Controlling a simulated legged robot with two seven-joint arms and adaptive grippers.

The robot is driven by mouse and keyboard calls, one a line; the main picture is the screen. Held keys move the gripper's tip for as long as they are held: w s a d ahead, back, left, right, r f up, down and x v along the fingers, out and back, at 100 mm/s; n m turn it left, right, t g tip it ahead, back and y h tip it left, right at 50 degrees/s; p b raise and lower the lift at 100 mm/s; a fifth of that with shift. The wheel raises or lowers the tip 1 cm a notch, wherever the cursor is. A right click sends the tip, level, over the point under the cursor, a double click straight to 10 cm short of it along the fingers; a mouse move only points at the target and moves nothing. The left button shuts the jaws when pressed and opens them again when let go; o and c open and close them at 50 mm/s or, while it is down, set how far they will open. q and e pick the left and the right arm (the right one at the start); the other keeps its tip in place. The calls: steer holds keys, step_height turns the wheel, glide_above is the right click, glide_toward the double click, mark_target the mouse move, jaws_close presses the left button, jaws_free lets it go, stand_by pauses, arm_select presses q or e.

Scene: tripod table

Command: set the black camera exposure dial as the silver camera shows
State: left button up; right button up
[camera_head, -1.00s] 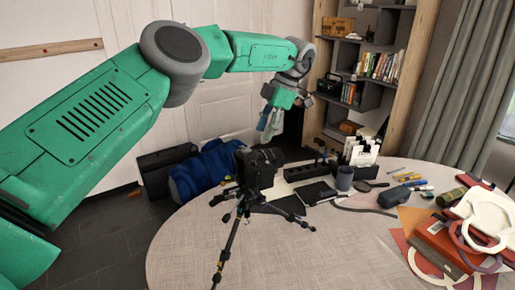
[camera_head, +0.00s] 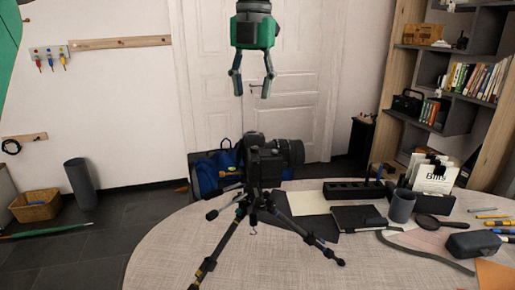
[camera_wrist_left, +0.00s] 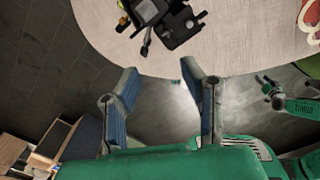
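A black camera (camera_head: 266,160) with a lens pointing right is mounted on a black tripod (camera_head: 232,232) on the round table. It also shows from above in the left wrist view (camera_wrist_left: 180,25). Its exposure dial is too small to make out. No silver camera can be made out. My left gripper (camera_head: 251,88) hangs fingers down, open and empty, above and apart from the camera. The left wrist view shows the spread fingers (camera_wrist_left: 160,77) near the table edge. In that view a green arm, apparently my right, ends in a small gripper (camera_wrist_left: 271,92) whose state is unclear.
The light round table (camera_head: 180,250) holds a grey cup (camera_head: 401,207), a magnifier (camera_head: 436,223), a dark case (camera_head: 473,244) and a card holder (camera_head: 432,185) right of the tripod. A blue bag (camera_head: 212,172) lies behind. The table's left side is clear.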

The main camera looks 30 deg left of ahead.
arm_select(q)
steer(key=b, duration=0.1)
glide_above(258, 148)
steer(key=a, duration=0.2)
steer(key=f, duration=0.6)
steer(key=shift+a+f, duration=0.15)
steer(key=shift+a, duration=0.05)
steer(key=d+f, duration=0.3)
steer(key=f, duration=0.1)
steer(key=shift+d+f+b, duration=0.15)
steer(key=shift+d+b, duration=0.2)
steer(key=shift+b, duration=0.05)
steer(key=shift+a+f, duration=0.1)
steer(key=shift+f, duration=0.2)
steer(key=a, duration=0.1)
steer(key=a+f, duration=0.1)
steer(key=a, duration=0.1)
steer(key=shift+a, duration=0.15)
steer(key=c, duration=0.5)
steer(key=shift+d, duration=0.4)
jaws_close()
steer(key=shift+d+r, duration=0.1)
steer(key=shift+d, duration=0.6)
steer(key=shift+r, duration=0.1)
steer(key=shift+a, duration=0.45)
arm_select(e)
steer(key=shift+s+f, duration=0.15)
steer(key=shift+f, duration=0.75)
